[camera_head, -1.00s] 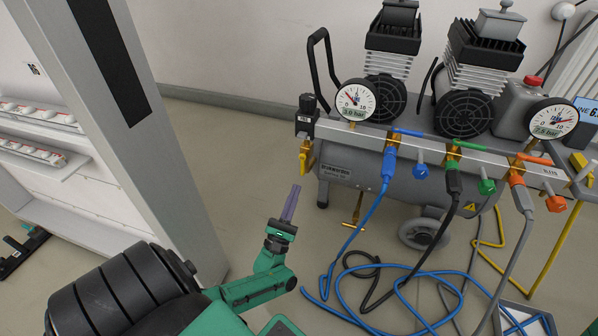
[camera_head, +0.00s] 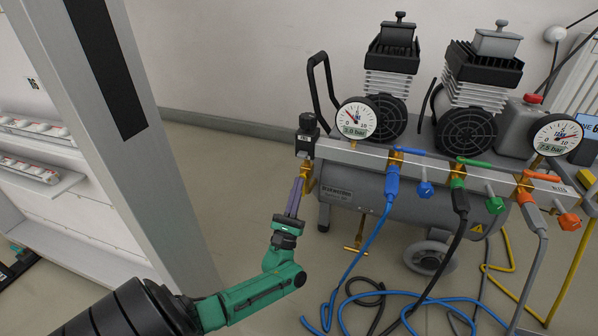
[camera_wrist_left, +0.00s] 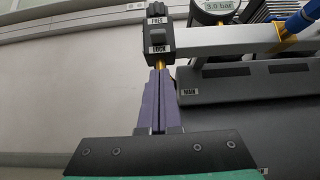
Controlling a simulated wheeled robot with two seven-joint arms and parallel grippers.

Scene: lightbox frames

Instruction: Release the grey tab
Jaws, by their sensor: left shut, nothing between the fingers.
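A black lock block with FREE and LOCK labels (camera_wrist_left: 158,32) sits at the left end of the silver manifold bar. A small grey tab (camera_wrist_left: 157,38) shows on its face between the labels. The same block (camera_head: 305,146) shows in the head view, where the tab is too small to make out. My left gripper (camera_head: 298,181) has slim purple fingers, shut and empty, pointing up beside a brass valve part (camera_head: 308,178) under the block. In the left wrist view the fingertips (camera_wrist_left: 159,70) are just below the LOCK label and overlap brass; contact cannot be told. My right gripper is out of view.
The silver bar (camera_head: 350,154) carries gauges and blue, green and orange valves with hoses. The grey compressor tank (camera_head: 350,190) lies behind. A grey post (camera_head: 150,160) stands left of my arm. Loose blue hose (camera_head: 375,297) lies on the floor.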

